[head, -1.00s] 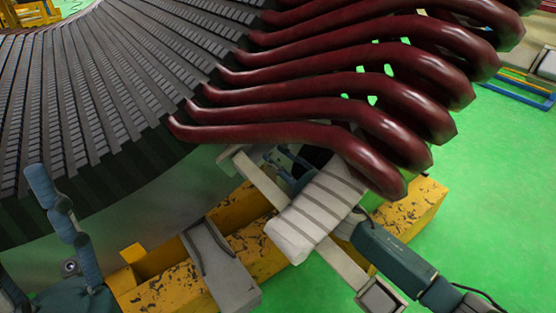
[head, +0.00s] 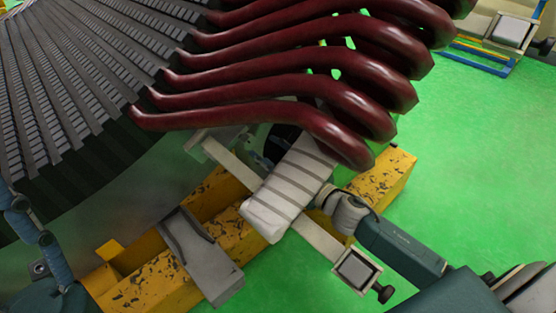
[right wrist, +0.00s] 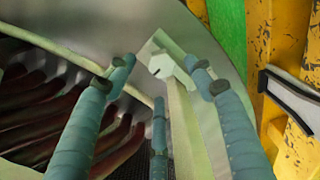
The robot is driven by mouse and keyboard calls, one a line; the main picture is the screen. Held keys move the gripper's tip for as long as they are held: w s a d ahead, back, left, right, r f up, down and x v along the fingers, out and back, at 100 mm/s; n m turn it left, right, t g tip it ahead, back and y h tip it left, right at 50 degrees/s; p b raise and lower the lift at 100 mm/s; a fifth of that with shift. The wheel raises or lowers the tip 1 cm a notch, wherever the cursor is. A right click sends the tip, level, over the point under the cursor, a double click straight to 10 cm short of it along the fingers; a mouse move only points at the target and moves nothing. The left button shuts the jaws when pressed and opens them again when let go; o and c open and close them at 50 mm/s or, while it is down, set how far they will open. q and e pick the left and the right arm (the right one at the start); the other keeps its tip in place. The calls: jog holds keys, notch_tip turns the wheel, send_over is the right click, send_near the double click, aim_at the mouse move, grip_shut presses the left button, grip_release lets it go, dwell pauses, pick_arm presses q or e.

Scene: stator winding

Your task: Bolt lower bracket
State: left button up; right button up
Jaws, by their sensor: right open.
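The lower bracket looks like a long pale bar (head: 322,240) with a square plate (head: 357,268) at its near end. It crosses the yellow beam beneath a pale striped block (head: 285,190). In the right wrist view a pale bar (right wrist: 183,125) leads to a whitish hex-shaped piece (right wrist: 176,68), perhaps a bolt head. My right gripper (right wrist: 165,80) is open, its three blue fingers spread around the bar near that piece; contact cannot be told. In the head view it is mostly hidden behind the striped block. My left gripper (head: 38,240) is at the left edge, partly cut off.
Dark red winding coils (head: 290,115) hang just above the block and right arm. The large grey stator (head: 70,90) fills the upper left. A yellow worn beam (head: 385,180) carries a grey support (head: 203,263).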

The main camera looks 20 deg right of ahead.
jog(key=shift+v, duration=2)
